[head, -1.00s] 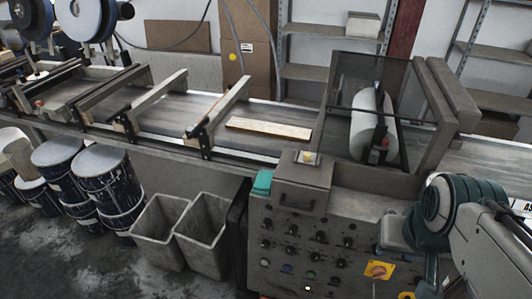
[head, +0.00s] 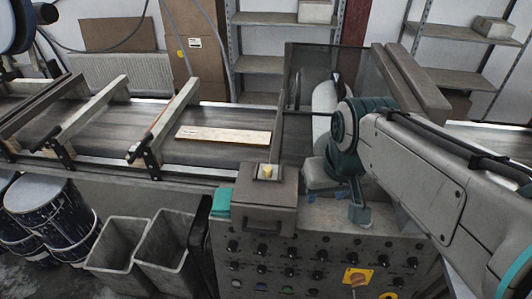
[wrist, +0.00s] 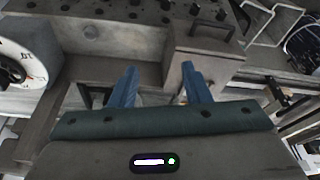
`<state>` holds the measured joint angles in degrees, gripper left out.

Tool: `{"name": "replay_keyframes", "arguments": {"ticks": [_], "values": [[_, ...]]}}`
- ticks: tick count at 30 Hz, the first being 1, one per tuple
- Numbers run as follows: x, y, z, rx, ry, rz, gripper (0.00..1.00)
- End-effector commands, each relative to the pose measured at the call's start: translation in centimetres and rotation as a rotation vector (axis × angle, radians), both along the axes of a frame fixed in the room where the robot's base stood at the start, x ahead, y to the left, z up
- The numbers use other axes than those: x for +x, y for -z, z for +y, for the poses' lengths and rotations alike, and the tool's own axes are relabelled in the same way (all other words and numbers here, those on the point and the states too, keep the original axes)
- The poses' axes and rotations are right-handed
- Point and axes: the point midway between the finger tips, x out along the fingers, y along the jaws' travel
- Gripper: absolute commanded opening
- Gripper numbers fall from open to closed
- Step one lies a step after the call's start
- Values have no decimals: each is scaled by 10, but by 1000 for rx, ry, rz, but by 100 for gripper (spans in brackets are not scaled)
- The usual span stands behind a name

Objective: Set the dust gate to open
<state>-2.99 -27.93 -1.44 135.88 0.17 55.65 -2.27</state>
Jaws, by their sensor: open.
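No part in view is clearly marked as the dust gate, so I cannot tell which one it is. A grey box with a front handle (head: 268,212) and a small yellow knob (head: 267,171) on top stands on the left of the control cabinet. My gripper (head: 337,207) is right of this box, above the cabinet top, with blue fingertips pointing down. In the wrist view my gripper (wrist: 158,82) has its two blue fingers apart with nothing between them. The handled box (wrist: 203,40) shows beyond the right finger. My arm hides part of the cabinet's right side.
The cabinet front (head: 300,245) carries rows of black knobs and a yellow-backed switch (head: 356,277). A clear guard (head: 300,75) and a pale roller (head: 323,97) stand behind. A wooden board (head: 223,135) lies on the conveyor (head: 190,155). A round dial (wrist: 18,62) is at wrist-view left.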

Motion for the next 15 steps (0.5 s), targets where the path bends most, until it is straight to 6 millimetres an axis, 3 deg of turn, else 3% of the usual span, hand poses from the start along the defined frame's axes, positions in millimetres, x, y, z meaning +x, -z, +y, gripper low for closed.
{"name": "replay_keyframes", "arguments": {"ticks": [9, 15], "values": [[108, -29, 39, -15, -212, 151, 43], [162, -32, 72, -49, -333, 228, 43]]}}
